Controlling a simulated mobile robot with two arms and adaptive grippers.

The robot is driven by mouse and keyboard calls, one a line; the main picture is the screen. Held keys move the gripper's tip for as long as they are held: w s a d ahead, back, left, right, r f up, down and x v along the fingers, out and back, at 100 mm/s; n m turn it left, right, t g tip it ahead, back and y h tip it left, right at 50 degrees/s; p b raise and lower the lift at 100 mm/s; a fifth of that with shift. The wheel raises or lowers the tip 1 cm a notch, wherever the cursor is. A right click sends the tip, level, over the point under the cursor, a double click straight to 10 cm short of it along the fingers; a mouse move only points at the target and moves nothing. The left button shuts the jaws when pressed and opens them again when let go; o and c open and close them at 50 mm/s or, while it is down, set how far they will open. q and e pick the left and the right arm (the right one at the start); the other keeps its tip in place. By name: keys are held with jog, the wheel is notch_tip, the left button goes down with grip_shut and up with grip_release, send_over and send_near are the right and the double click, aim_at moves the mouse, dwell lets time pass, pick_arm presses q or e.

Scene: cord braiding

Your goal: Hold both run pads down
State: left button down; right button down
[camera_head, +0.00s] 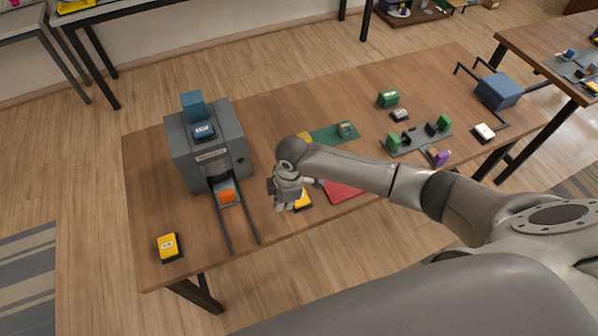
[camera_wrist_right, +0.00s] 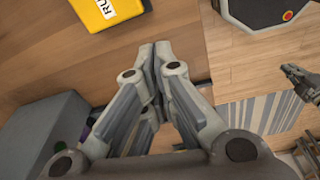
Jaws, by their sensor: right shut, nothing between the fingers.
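One yellow run pad (camera_head: 168,246) lies at the table's front left corner, with no gripper near it. The second yellow pad (camera_head: 303,200) lies near the front edge, partly hidden behind my right gripper (camera_head: 284,204). This pad also shows at the top of the right wrist view (camera_wrist_right: 108,10), cut off, with part of its "RUN" label. My right gripper (camera_wrist_right: 158,52) is shut and empty, close to this pad; in the wrist view its tips appear beside the pad, not on it. What looks like my left gripper (camera_wrist_right: 299,80) shows small at the wrist view's right edge, away from both pads; its jaws are unclear.
A red mat (camera_head: 343,191), green mat (camera_head: 333,135) and grey rack (camera_head: 415,140) lie to the right. Bare table separates the left pad and rails.

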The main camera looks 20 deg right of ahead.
jog(key=w+d+r+n+h, duration=0.1)
jog(key=w+d+r+n, duration=0.1)
jog(key=w+d+r, duration=0.3)
jog(key=shift+g, duration=0.3)
jog(key=f+b, duration=0.1)
jog(key=f, duration=0.1)
jog(key=s+d+f+b, duration=0.1)
jog(key=f+b, duration=0.3)
jog(key=shift+s+d+f, duration=0.15)
jog(key=shift+s+f, duration=0.05)
jog(key=shift+f, duration=0.2)
jog(key=shift+r, duration=0.2)
dwell(0.8)
